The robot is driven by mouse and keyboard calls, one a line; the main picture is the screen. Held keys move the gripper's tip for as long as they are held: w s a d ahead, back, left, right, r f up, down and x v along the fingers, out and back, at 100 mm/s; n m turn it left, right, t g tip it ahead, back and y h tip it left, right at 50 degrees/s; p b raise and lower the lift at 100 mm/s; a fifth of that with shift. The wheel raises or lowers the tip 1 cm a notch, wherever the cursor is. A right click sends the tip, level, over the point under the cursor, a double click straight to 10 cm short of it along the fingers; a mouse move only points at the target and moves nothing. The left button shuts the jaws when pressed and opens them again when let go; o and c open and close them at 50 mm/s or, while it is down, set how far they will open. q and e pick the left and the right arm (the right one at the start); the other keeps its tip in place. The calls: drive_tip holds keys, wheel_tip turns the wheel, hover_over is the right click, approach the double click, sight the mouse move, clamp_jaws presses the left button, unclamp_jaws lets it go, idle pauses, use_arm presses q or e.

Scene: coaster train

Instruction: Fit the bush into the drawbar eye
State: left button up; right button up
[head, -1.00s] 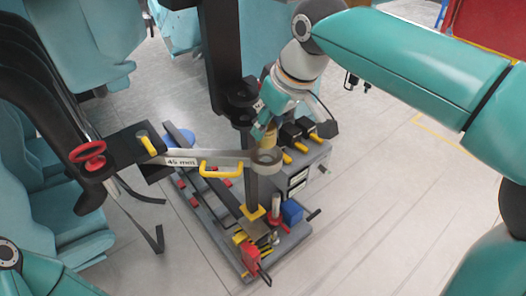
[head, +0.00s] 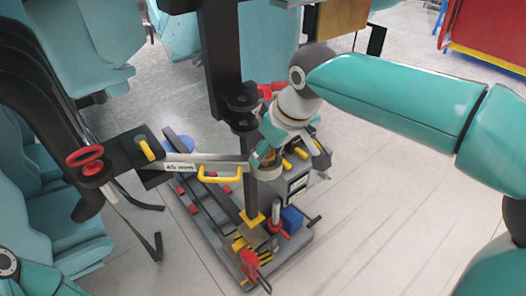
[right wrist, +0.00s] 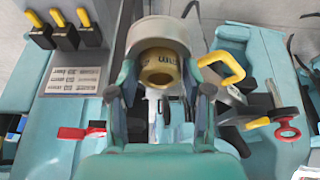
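The grey drawbar (head: 228,160) bears a "45 mm" label and a yellow handle, and runs from the left to its round eye (head: 267,173). My right gripper (head: 264,158) is at the eye and covers much of it. In the right wrist view the brass-coloured bush (right wrist: 160,68) sits between the fingertips of my right gripper (right wrist: 167,88), which look closed on its sides. The pale ring of the eye (right wrist: 157,30) is right at the bush; how far the bush is inside it I cannot tell. In the head view the bush is hidden. My left gripper is out of view.
A dark upright post (head: 222,60) stands close left of my right gripper. A grey base cart (head: 215,237) with a blue block (head: 291,219) and red and yellow parts lies below. A red handwheel (head: 86,157) is at the left. Floor at the right is clear.

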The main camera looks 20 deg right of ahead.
drive_tip(key=shift+o, duration=0.6)
drive_tip(key=p+v, duration=0.1)
drive_tip(key=v, duration=1.1)
drive_tip(key=shift+r, duration=0.1)
